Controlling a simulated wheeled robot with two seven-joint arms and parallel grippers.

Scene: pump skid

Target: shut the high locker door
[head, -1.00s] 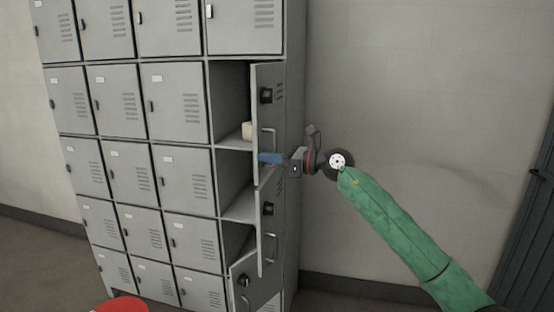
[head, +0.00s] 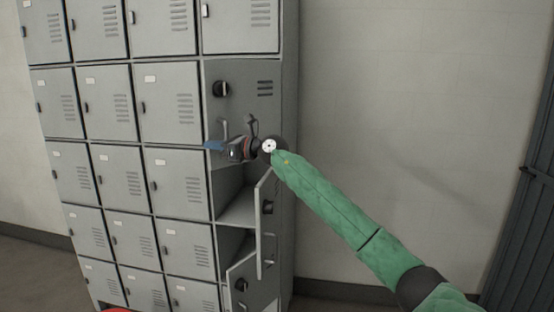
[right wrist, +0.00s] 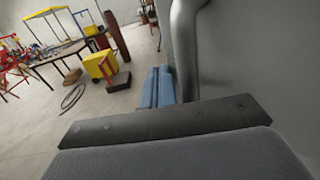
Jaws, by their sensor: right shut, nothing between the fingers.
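The high locker door (head: 250,100) is the grey door in the right-hand column, second row from the top of the view. It lies about in line with the locker front; I cannot tell whether it is fully flush. It has a dark round lock and a bar handle (head: 224,129). My right gripper (head: 213,146) is shut and empty, with its blue fingers at the door's lower left, by the handle. In the right wrist view the blue fingers (right wrist: 158,88) are beside the grey handle bar (right wrist: 184,50); contact is unclear. My left gripper is not in view.
Below, a second locker door (head: 266,222) stands wide open, sticking out below my right wrist. A lower door (head: 241,285) is also ajar. The other locker doors (head: 110,105) are shut. Bare wall (head: 400,90) is to the right.

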